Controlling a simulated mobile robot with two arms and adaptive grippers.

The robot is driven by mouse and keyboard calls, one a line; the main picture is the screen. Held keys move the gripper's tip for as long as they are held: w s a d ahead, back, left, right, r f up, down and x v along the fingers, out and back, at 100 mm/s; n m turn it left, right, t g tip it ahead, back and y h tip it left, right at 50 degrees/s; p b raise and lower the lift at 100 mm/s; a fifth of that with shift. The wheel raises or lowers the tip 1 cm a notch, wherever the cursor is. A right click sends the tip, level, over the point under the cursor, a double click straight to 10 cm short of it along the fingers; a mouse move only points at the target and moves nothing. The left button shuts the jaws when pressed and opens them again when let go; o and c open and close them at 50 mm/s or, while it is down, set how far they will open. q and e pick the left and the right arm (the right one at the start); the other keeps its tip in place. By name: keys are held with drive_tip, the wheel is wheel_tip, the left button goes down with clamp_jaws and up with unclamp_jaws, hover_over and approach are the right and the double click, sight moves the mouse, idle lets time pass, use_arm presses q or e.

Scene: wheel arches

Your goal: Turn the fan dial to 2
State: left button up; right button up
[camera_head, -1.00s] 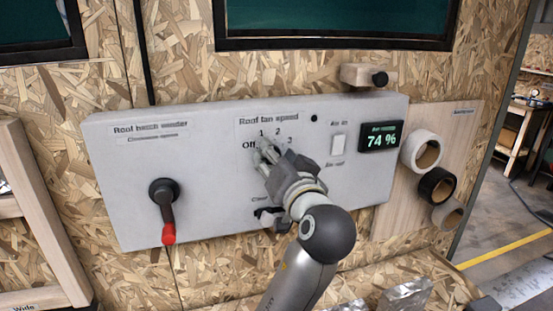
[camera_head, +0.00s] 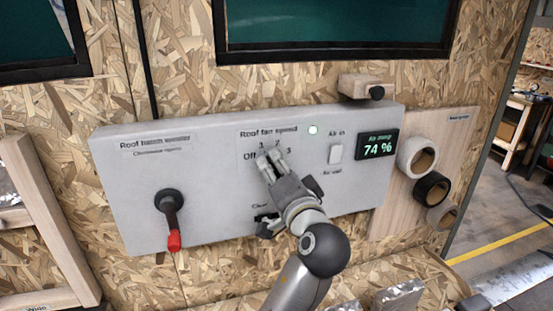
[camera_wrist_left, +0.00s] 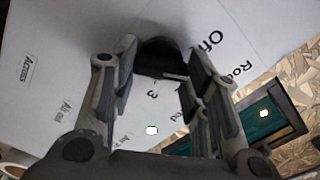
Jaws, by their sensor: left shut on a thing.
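The fan dial shows in the left wrist view as a dark round knob (camera_wrist_left: 160,54) between my left gripper's fingers. The gripper is shut on it. In the head view my left gripper (camera_head: 271,158) covers the dial, below the "Roof fan speed" label on the grey panel (camera_head: 225,200). The marks Off, 1, 2 and 3 lie around it, with 1 and 2 just above the fingertips. I cannot tell which mark the dial points to. A small lamp (camera_head: 313,129) to the right of the label is lit whitish green. My right gripper is not in view.
A crank with a red grip (camera_head: 174,240) is left of the dial. An air switch (camera_head: 335,153) and a display reading 74 % (camera_head: 377,145) are to the right. A black part (camera_head: 264,219) below is partly covered by my gripper. Tape rolls (camera_head: 416,155) hang farther right.

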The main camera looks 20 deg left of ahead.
use_arm(q)
drive_tip(key=m+p, duration=0.5)
drive_tip(key=shift+r+m, duration=0.1)
drive_tip(key=shift+m, duration=0.2)
drive_tip(key=shift+f+m+p, duration=0.2)
drive_tip(key=shift+m+p, duration=0.45)
drive_tip(key=shift+m, duration=0.45)
drive_tip(key=shift+f+m, duration=0.1)
drive_tip(key=shift+m, duration=0.8)
drive_tip(key=o, duration=1)
